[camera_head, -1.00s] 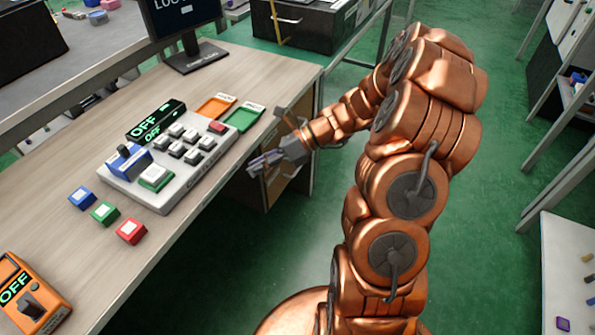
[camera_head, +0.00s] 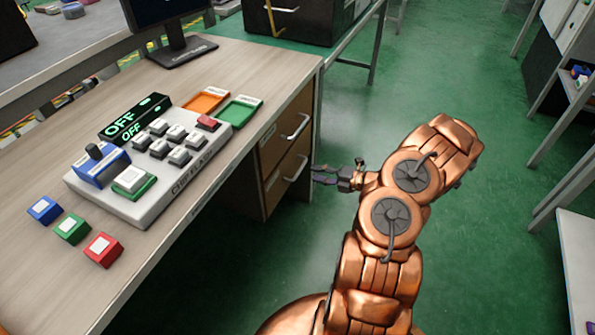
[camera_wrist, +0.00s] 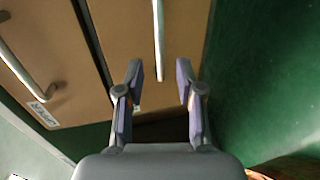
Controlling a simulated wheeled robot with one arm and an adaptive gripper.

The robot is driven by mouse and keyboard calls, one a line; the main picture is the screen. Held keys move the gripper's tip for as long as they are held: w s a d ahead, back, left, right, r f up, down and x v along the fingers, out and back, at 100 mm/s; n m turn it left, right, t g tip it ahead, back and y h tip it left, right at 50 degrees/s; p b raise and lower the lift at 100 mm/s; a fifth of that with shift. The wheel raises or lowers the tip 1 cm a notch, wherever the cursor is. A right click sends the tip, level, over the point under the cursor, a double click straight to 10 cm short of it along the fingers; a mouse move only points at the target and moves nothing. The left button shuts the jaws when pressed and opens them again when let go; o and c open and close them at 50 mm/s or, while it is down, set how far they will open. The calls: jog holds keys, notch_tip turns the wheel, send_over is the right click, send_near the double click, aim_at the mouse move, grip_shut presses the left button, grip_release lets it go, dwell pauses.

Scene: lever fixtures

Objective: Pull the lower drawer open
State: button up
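The lower drawer (camera_head: 287,178) is a brown front in the cabinet under the desk's right end, and looks shut. Its upright-looking silver bar handle (camera_wrist: 158,40) shows in the wrist view, and the same handle (camera_head: 296,168) shows in the head view. My gripper (camera_head: 316,174) is in front of the lower drawer, close to this handle. In the wrist view my gripper (camera_wrist: 159,75) is open and empty. The handle lines up with the gap between the fingers, with its near end just beyond the fingertips. I cannot tell the exact distance.
The upper drawer (camera_head: 284,130), also shut, has its own handle (camera_wrist: 25,70) at left in the wrist view. The desk (camera_head: 180,235) bears a button panel (camera_head: 150,160), coloured blocks and trays. Green floor (camera_head: 480,215) is clear to the right.

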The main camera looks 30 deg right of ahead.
aim_at(300, 168)
jog(key=b+x, duration=0.1)
jog(key=x, duration=0.6)
jog(key=shift+w+b, duration=0.15)
jog(key=shift+b, duration=0.15)
grip_shut()
dwell(0.4)
